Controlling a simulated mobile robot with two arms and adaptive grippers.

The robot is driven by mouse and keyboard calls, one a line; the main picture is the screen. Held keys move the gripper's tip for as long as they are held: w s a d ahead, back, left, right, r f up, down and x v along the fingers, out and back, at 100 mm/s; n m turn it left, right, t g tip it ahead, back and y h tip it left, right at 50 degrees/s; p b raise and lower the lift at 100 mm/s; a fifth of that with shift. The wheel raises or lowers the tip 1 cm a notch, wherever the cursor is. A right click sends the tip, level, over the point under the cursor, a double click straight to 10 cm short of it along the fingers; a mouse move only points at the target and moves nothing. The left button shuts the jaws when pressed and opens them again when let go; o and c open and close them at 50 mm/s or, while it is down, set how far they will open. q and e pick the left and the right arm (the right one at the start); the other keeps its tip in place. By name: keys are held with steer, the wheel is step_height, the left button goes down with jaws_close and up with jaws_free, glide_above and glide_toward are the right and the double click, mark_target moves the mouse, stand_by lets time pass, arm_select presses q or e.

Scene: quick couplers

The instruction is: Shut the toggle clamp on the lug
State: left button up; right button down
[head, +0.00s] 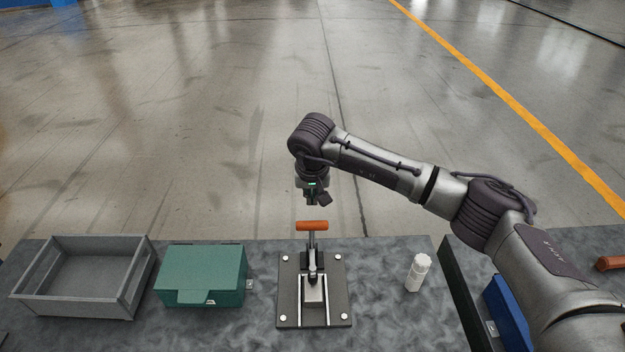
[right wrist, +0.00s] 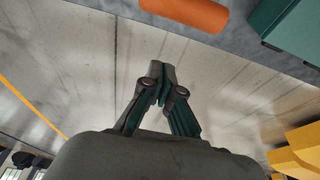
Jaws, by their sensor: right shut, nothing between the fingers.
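The toggle clamp (head: 312,262) stands on a dark base plate (head: 288,308) with bolts at its corners. Its lever points to the back and ends in an orange crossbar grip (head: 312,226); I cannot tell its exact tilt. Pale metal parts lie at the front of the plate, but I cannot single out the lug. My right gripper (head: 311,202) is behind and above the orange grip, apart from it. In the right wrist view, its fingers (right wrist: 160,78) are together and empty, and the orange grip (right wrist: 185,13) shows at the top edge. My left gripper is out of view.
A grey open bin (head: 82,312) and a green box (head: 203,270) stand left of the clamp. A white bottle (head: 418,272) stands to its right. Further right are a black panel (head: 462,300) and a blue box (head: 508,305). Bare table lies between clamp and bottle.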

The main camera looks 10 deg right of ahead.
steer(key=s+p, duration=0.1)
steer(key=s+f+p, duration=0.2)
steer(key=shift+s+a, duration=0.2)
steer(key=shift+a, duration=0.2)
steer(key=shift+s+f+b, duration=0.15)
steer(key=shift+s+b, duration=0.05)
steer(key=shift+b, duration=0.45)
steer(key=shift+s+a+b, duration=0.1)
steer(key=shift+s+b, duration=0.15)
steer(key=shift+b, duration=0.05)
steer(key=shift+s, duration=0.15)
